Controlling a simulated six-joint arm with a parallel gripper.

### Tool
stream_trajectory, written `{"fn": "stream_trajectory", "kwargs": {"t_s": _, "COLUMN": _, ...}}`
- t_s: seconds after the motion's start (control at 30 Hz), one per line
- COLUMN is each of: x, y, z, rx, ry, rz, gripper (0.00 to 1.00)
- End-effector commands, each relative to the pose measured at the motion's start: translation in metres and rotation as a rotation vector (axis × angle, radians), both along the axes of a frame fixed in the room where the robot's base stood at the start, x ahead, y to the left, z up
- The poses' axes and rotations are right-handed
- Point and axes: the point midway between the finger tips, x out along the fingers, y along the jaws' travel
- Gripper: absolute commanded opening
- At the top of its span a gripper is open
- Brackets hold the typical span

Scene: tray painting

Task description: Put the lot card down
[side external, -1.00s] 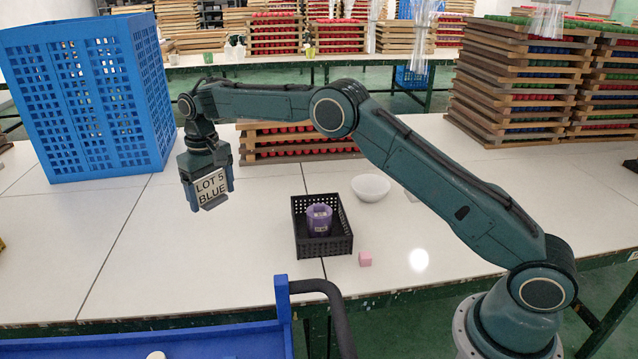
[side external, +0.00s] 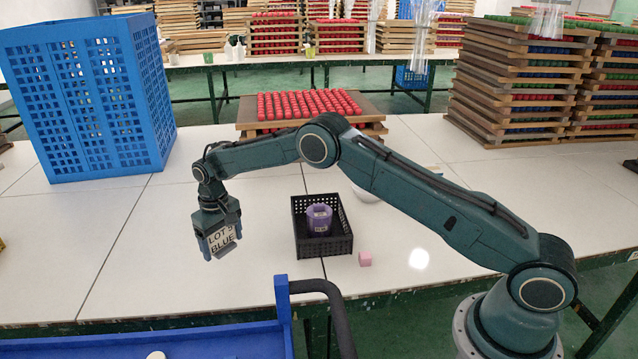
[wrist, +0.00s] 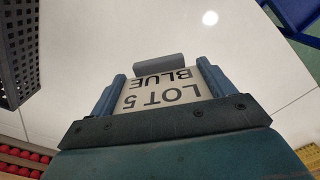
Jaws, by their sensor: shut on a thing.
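The lot card (side external: 223,238) is a white card with black letters reading "LOT 5 BLUE". My gripper (side external: 220,246) is shut on it and holds it above the white table, left of the black basket. In the side view the card is tilted. In the wrist view the card (wrist: 166,91) shows upside down between the two blue fingers of my gripper (wrist: 160,85). A grey bar shows at the card's far edge. How far the card is above the table is hard to tell.
A black basket (side external: 336,246) holds a purple cup (side external: 320,217). A tall blue crate (side external: 90,95) stands at the back left, and a tray of red pieces (side external: 310,104) at the back. The white table (side external: 130,260) is clear at left.

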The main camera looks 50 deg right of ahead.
Motion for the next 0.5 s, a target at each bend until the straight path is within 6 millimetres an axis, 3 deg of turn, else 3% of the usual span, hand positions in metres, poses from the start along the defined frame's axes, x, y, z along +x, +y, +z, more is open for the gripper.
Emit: {"fn": "stream_trajectory", "kwargs": {"t_s": 0.5, "x": 0.000, "y": 0.000, "z": -0.024, "rx": 0.000, "ry": 0.002, "rz": 0.000, "gripper": 0.59}}
